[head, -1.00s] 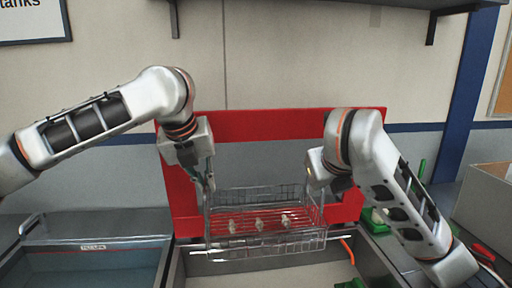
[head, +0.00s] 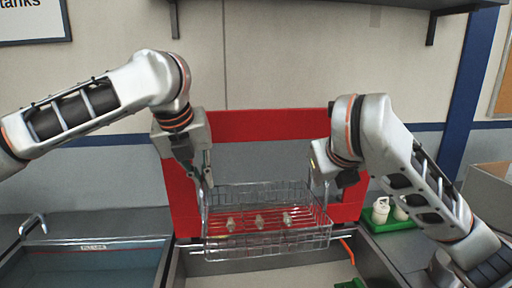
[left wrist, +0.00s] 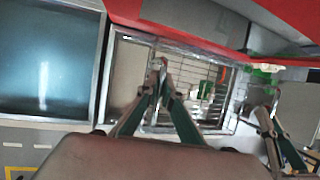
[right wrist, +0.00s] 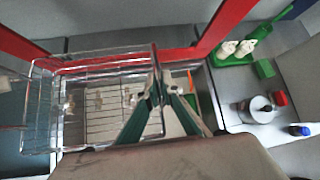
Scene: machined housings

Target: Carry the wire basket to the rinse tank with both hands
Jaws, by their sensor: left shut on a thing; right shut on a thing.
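The wire basket (head: 268,243) hangs level between my grippers in the head view, over a grey basin, with 3 small pale parts (head: 259,221) inside. My left gripper (head: 206,182) is shut on its left side, and my right gripper (head: 321,182) is shut on its right side. The basket also shows in the left wrist view (left wrist: 190,78) and the right wrist view (right wrist: 105,72). A tank of bluish water (head: 80,265), probably the rinse tank, stands at the lower left; its small label is unreadable. It also shows in the left wrist view (left wrist: 45,60).
A red frame (head: 265,125) with a grey panel stands close behind the basket. The basin (head: 285,272) lies below it, with a rim between it and the water tank. A green tray (head: 395,222) with white parts is at right. A shelf hangs above.

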